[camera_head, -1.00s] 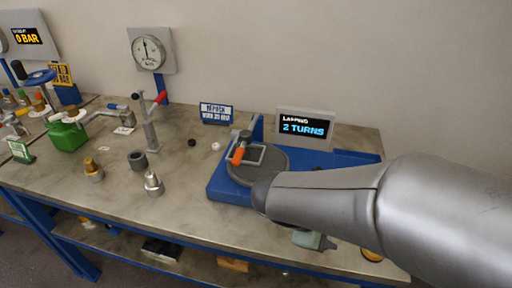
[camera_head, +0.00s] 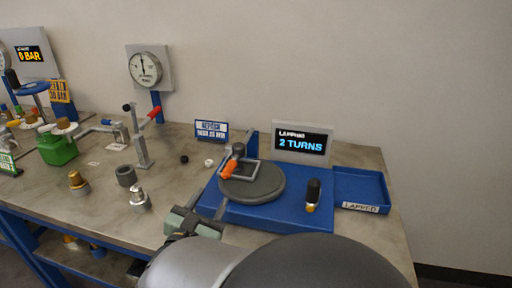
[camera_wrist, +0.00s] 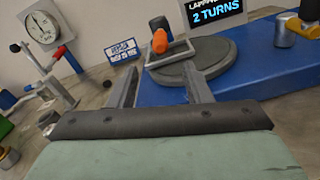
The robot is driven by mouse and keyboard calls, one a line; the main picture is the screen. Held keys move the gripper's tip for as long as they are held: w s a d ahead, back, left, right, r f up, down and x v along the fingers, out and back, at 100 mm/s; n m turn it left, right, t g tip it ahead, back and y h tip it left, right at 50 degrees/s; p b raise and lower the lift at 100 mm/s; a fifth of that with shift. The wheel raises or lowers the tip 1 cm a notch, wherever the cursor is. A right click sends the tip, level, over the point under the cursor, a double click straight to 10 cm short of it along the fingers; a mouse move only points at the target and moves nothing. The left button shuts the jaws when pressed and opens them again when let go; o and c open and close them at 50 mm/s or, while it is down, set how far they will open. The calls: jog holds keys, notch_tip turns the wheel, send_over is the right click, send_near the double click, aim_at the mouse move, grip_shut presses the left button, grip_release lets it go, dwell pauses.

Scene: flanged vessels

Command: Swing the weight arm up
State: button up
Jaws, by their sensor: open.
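The weight arm (camera_head: 240,165) looks like a small grey frame with an orange grip and a dark knob, lying low over a round grey lapping plate (camera_head: 262,187). It also shows in the wrist view (camera_wrist: 170,55), beyond my fingers, with the orange grip toward me. My gripper (camera_head: 207,201) is at the front left of the blue base, a little short of the plate. In the wrist view my gripper (camera_wrist: 160,78) is open, its two fingers apart with nothing between them. The orange grip stands ahead of the gap, and I see no contact.
A display (camera_head: 302,143) reads "2 TURNS" behind the base. A black-topped piece with a gold foot (camera_head: 313,195) stands on the base's right. A blue tray (camera_head: 360,184) labelled "LAPPED" is further right. A red-handled lever stand (camera_head: 142,140) and loose fittings stand left.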

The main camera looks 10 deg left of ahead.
aim_at(224, 177)
jog(key=w, duration=0.8)
jog(key=w+d, duration=0.1)
jog(key=w, duration=0.3)
grip_shut()
